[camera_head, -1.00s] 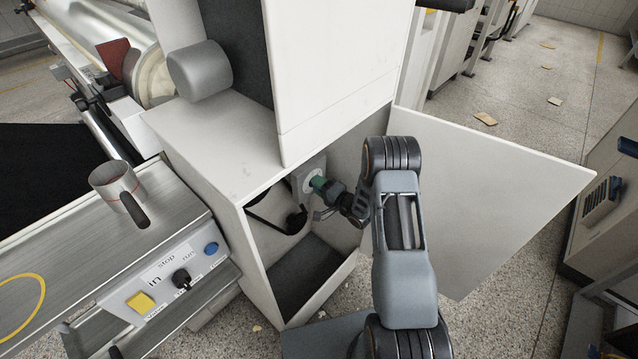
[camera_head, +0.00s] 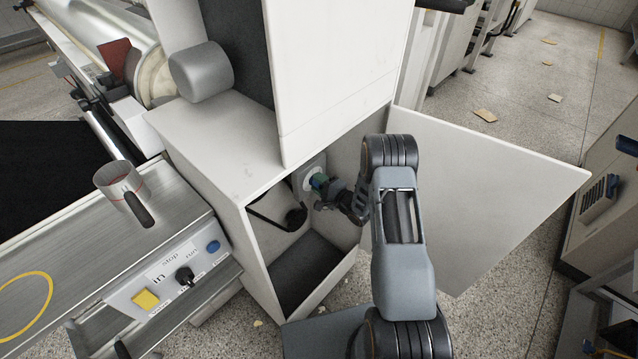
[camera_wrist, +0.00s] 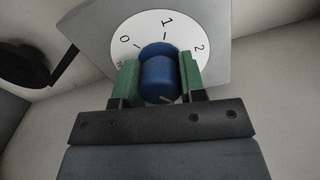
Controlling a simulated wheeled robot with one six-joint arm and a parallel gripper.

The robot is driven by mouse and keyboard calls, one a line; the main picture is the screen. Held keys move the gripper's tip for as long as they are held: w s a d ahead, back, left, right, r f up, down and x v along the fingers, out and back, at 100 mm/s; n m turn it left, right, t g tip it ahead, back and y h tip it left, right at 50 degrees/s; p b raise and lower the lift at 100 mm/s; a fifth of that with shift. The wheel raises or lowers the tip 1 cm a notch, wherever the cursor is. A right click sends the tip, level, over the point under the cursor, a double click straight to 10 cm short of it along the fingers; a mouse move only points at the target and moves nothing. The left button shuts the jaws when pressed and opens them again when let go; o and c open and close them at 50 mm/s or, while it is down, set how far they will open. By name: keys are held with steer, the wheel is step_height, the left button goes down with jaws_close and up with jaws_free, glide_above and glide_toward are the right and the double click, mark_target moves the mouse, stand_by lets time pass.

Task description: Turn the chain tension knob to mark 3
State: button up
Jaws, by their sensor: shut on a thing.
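The blue knob (camera_wrist: 158,78) sits at the centre of a white round dial (camera_wrist: 185,32) on a grey plate. Marks 0, 1 and 2 show on the dial, with 1 near the top of the wrist view. The dial's lower part is hidden behind the knob and my gripper. A short pale line shows on the knob's near end, toward the lower right. My gripper (camera_wrist: 160,82) is shut on the knob, one green pad against each side. In the head view my gripper (camera_head: 321,185) reaches into the open cabinet (camera_head: 215,150) at the dial; the mark numbers are too small to read there.
The cabinet's open door (camera_head: 490,190) stands to the right of my arm. A dark belt or chain part (camera_head: 294,216) lies inside, left of the dial. A control panel (camera_head: 165,280) with a yellow button and a black switch is at lower left.

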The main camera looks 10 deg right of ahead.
steer(key=o, duration=0.9)
steer(key=shift+s+d, duration=0.1)
steer(key=p+v, duration=0.2)
steer(key=v, duration=1.1)
steer(key=shift+s+d, duration=0.15)
steer(key=shift+s, duration=0.15)
